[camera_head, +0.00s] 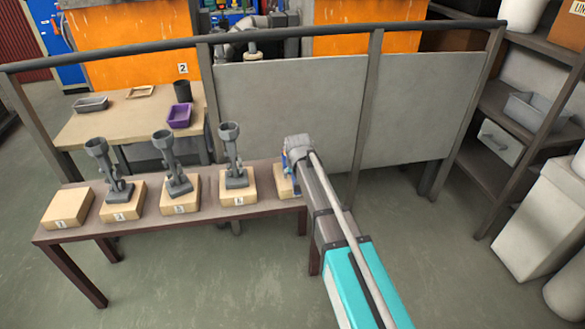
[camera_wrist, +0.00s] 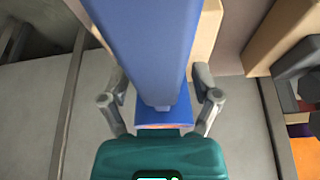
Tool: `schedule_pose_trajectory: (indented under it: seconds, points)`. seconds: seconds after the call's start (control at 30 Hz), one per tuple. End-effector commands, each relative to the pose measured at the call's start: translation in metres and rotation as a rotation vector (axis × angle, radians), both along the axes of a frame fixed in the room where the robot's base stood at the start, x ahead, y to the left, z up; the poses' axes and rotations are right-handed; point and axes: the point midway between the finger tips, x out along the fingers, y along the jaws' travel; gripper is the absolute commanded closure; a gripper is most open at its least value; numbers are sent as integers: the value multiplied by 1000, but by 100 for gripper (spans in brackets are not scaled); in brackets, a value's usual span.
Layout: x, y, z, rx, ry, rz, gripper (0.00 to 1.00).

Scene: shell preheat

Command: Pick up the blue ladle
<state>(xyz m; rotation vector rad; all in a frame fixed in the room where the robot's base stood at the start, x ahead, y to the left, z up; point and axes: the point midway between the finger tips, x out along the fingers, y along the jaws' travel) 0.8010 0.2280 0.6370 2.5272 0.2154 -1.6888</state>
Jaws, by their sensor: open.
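The blue ladle (camera_wrist: 152,45) fills the upper middle of the wrist view as a long blue upright part, ending in a wider blue piece near my gripper. My gripper (camera_wrist: 158,82) is open, with one finger on each side of this blue part. Whether the fingers touch it cannot be told. In the camera_head view only a small bit of the blue ladle (camera_head: 285,161) shows, at the rightmost block on the brown table. My gripper (camera_head: 297,151) and arm hide most of it.
The brown table (camera_head: 150,231) bears several wooden blocks. Three grey ladle-like tools (camera_head: 232,155) stand on the blocks to the left; the leftmost block (camera_head: 68,208) is bare. A railing with grey panels (camera_head: 290,105) rises behind. Shelves (camera_head: 500,130) stand at right.

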Motion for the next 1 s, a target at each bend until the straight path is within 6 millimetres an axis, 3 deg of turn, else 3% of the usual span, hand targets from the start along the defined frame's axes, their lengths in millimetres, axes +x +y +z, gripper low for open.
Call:
schedule_pose_trajectory:
  seconds: [0.17,0.6,1.0]
  points:
    - [0,0,0,0,0,0,20]
    - [0,0,0,0,0,0,100]
    - [0,0,1,0,-1,0,100]
